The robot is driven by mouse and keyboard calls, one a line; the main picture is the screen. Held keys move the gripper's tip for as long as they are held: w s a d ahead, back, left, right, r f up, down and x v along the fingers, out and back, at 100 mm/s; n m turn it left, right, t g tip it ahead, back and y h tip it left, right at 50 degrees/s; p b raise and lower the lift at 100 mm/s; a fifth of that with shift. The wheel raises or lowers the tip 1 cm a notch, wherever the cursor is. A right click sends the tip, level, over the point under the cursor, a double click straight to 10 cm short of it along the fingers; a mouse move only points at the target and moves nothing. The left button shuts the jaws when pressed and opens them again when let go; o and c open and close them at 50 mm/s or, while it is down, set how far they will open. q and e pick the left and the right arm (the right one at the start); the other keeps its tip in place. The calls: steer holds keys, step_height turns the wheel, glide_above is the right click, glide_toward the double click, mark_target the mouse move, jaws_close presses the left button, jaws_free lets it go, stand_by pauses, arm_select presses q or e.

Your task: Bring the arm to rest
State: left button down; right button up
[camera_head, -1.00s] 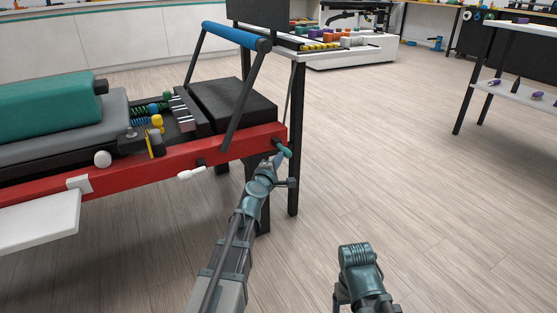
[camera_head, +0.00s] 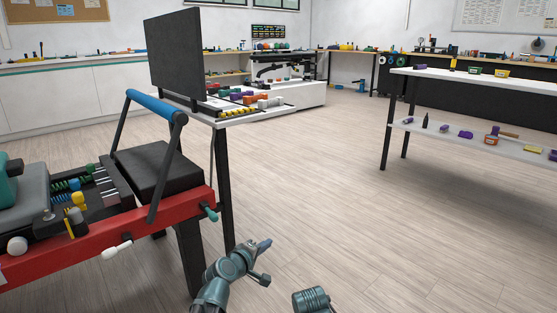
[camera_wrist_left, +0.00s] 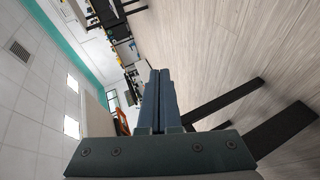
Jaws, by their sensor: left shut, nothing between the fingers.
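My left gripper (camera_head: 262,246) is low in the head view, to the right of the red-framed bench's end and apart from the bench in the picture. It holds nothing. In the left wrist view its two dark blue-grey fingers (camera_wrist_left: 160,98) lie side by side, closed together. Part of my right arm (camera_head: 312,300) shows at the bottom edge of the head view; its fingers are not visible.
The bench (camera_head: 110,230) has a black pad, a blue-topped bar and a teal knob (camera_head: 210,213) near my left arm. A white table (camera_head: 225,118) with a dark panel stands behind it. A two-level shelf table (camera_head: 480,150) stands right. Floor between is clear.

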arm_select(q)
steer(key=s+d+m+g+y+p, duration=0.1)
steer(key=s+d+m+g+p, duration=0.35)
steer(key=s, duration=0.25)
steer(key=s+d+m+g+p, duration=0.3)
steer(key=s+m+g, duration=0.15)
steer(key=s, duration=0.25)
steer(key=s+a+r+m+g+y+p, duration=0.2)
steer(key=s+a+m+y+p, duration=0.15)
steer(key=s, duration=0.25)
steer(key=s+a+r+m+g+y+p, duration=0.2)
steer(key=s+y+p, duration=0.1)
steer(key=s+p, duration=0.3)
step_height(320, 180, up, 36)
steer(key=p, duration=3.5)
steer(key=shift+d, duration=0.2)
arm_select(e)
step_height(320, 180, up, 55)
